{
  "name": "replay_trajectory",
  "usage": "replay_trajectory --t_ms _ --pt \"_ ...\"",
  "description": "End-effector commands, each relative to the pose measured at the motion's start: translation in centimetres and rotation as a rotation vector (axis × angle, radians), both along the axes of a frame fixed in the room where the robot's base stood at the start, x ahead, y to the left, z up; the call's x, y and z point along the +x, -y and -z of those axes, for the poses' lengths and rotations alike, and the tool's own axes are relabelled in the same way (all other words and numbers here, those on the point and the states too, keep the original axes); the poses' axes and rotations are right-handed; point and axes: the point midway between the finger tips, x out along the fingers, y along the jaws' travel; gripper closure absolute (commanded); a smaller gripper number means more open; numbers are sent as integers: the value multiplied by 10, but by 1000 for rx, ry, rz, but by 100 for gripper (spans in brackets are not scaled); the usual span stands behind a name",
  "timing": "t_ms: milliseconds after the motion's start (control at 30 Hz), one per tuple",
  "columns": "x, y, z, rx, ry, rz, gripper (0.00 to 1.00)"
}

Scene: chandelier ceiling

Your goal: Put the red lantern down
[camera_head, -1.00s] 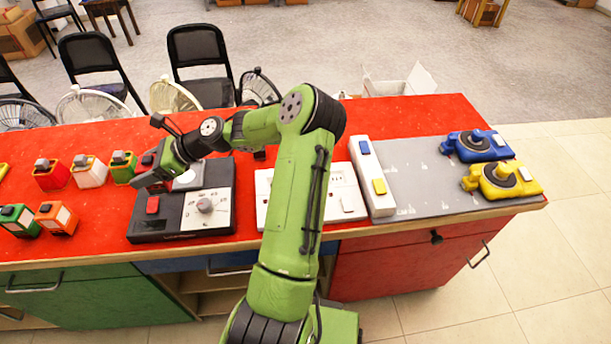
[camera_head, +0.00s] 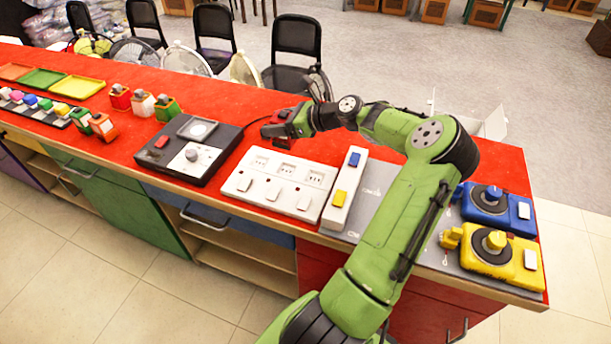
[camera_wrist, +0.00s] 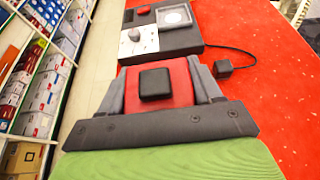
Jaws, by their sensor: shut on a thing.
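My gripper (camera_head: 285,126) is shut on a red lantern (camera_head: 270,130) over the red tabletop, behind the white socket panel and right of the black device. In the wrist view the red lantern (camera_wrist: 182,80), with its dark square knob, sits between the two grey fingers of my gripper (camera_wrist: 160,85). Whether its base touches the tabletop is hidden. Another red lantern (camera_head: 120,98) stands on the counter at the left, beside a white lantern (camera_head: 142,103) and a green lantern (camera_head: 167,109).
The black device (camera_head: 188,150) has a cable lying near my gripper. The white socket panel (camera_head: 278,183) and a white switch strip (camera_head: 346,190) stand nearer the front. Blue (camera_head: 490,205) and yellow (camera_head: 492,255) units are at the right.

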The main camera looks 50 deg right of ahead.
Motion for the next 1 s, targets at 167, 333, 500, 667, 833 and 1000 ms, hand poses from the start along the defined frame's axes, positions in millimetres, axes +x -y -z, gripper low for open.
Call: replay_trajectory --t_ms 167,333,500,667,833,1000 --pt "1 -1 19 2 2 -3 85" --pt "1 0 55 2 2 -1 85" --pt "1 0 86 2 3 -1 85" --pt "1 0 101 -1 4 -2 85" --pt "1 0 99 -2 4 -1 85" --pt "1 0 103 0 0 0 30"
